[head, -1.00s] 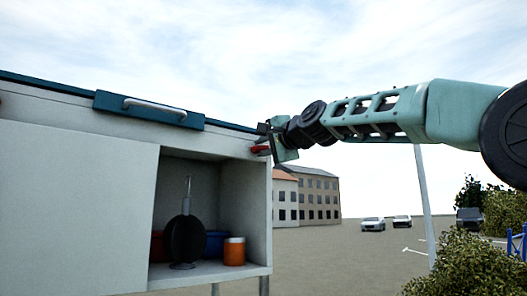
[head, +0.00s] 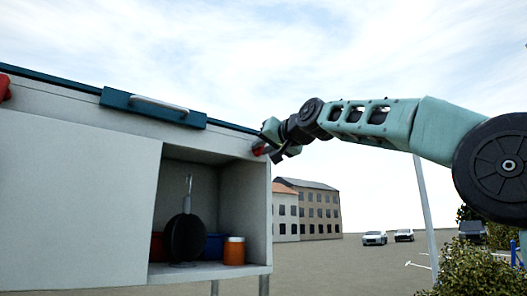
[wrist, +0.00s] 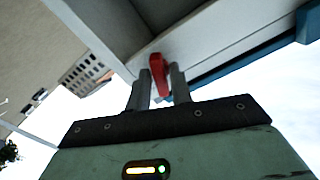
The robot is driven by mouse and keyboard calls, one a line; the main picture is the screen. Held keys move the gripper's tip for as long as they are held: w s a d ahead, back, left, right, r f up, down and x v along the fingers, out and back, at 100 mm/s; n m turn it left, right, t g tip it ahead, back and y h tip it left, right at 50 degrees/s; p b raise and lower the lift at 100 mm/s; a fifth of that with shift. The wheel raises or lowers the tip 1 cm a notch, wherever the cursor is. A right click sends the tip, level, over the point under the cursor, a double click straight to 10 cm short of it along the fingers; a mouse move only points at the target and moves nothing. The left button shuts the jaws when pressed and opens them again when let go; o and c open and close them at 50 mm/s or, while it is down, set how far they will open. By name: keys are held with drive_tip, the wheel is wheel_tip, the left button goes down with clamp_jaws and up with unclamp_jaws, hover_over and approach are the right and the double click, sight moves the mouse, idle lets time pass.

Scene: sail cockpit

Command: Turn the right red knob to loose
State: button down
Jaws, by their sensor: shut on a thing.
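The right red knob (head: 259,150) sits on the white front of the cabinet near its upper right corner, in the head view partly hidden by my gripper (head: 268,146). In the wrist view the red knob (wrist: 158,72) is a long lever-like handle standing between my two grey fingers. My gripper (wrist: 160,80) is shut on it, with a finger on each side. The gripper looks rolled at an angle to the cabinet's top edge. Any loose or tight mark is not visible.
Another red knob (head: 4,87) shows at the far left edge. A teal lid piece with a pale handle (head: 158,104) lies along the top. An open compartment below holds a black disc (head: 185,238) and an orange jar (head: 234,251). Open air lies right of the cabinet.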

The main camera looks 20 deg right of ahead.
drive_tip(key=shift+n+b, duration=0.45)
drive_tip(key=shift+n, duration=1.65)
drive_tip(key=c, duration=1.4)
unclamp_jaws()
drive_tip(key=shift+c, duration=0.2)
drive_tip(key=b+v, duration=0.9)
drive_tip(key=v, duration=0.8)
drive_tip(key=shift+s, duration=0.2)
drive_tip(key=shift+w, duration=0.1)
